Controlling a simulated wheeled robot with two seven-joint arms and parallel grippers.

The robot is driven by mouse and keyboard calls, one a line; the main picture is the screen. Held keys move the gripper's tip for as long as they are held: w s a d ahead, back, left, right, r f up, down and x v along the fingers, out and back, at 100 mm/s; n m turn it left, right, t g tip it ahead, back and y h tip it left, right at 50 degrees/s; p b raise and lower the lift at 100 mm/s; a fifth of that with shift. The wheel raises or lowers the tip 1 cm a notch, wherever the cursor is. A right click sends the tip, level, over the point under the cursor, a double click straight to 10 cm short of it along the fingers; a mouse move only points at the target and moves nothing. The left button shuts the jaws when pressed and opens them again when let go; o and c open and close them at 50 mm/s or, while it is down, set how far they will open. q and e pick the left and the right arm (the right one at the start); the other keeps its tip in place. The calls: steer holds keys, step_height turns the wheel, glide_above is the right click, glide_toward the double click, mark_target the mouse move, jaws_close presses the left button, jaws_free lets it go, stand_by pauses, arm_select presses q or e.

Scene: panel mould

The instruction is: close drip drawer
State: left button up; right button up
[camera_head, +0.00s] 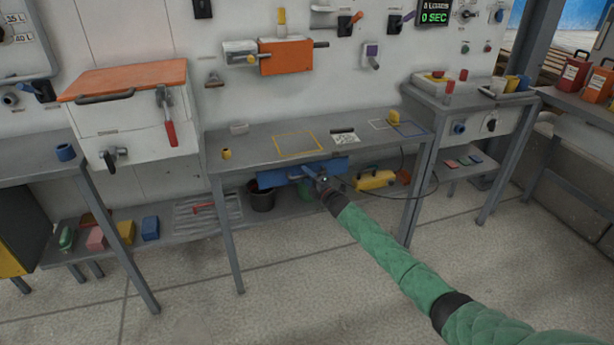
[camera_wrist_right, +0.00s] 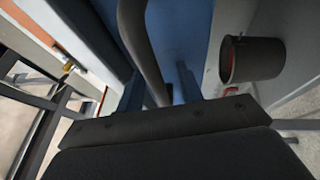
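The blue drip drawer (camera_head: 276,178) is under the front edge of the middle workbench. How far it stands out is hard to tell in the head view. My right gripper (camera_head: 322,180) is at the drawer's front, its arm coming in from the lower right. In the right wrist view the drawer shows as a blue panel (camera_wrist_right: 174,35). A dark handle bar (camera_wrist_right: 134,40) runs between the two fingers of my right gripper (camera_wrist_right: 160,90). The fingers are apart, with space visible beside the bar. My left gripper is not in view.
The middle workbench (camera_head: 245,148) has legs on both sides of the drawer. A dark bucket (camera_head: 262,200) and a yellow case (camera_head: 376,180) stand below it. A thin dark cable (camera_head: 405,196) hangs to the right of the gripper. The floor in front is clear.

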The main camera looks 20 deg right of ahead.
steer(key=shift+s+d+f, duration=0.2)
steer(key=shift+s, duration=0.1)
steer(key=r+v, duration=0.1)
steer(key=v, duration=0.5)
steer(key=shift+s+d+f, duration=0.2)
steer(key=shift+s, duration=0.2)
